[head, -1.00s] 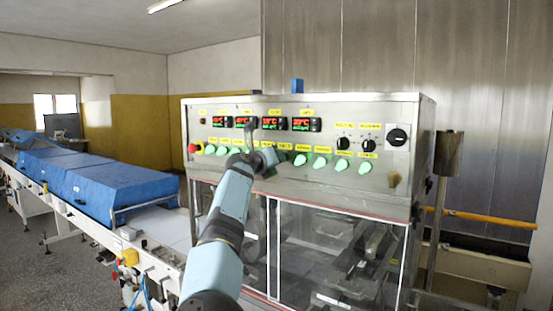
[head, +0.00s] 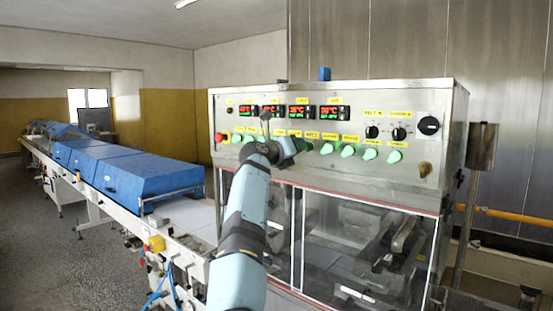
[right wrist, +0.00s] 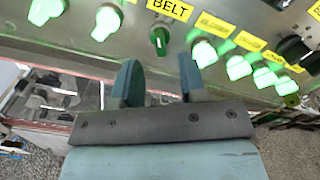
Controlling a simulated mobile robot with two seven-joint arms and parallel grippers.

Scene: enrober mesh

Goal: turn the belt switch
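The belt switch (right wrist: 159,38) is a dark green knob under the yellow BELT label in the right wrist view. It looks unlit, while the knobs beside it glow bright green. My right gripper (right wrist: 159,68) is open and empty, its two fingers apart, with the switch showing beyond the gap between them. I see no contact with the switch. In the head view my right gripper (head: 287,149) is in front of the panel's knob row and hides part of it, so I cannot make out the belt switch there. My left gripper is not in view.
The metal control panel (head: 440,100) carries red displays, black dials and a red stop button (head: 219,137). Glowing knobs (right wrist: 204,53) sit close on both sides of the switch. Clear windows (head: 340,240) are below. A conveyor with blue covers (head: 150,178) runs at left.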

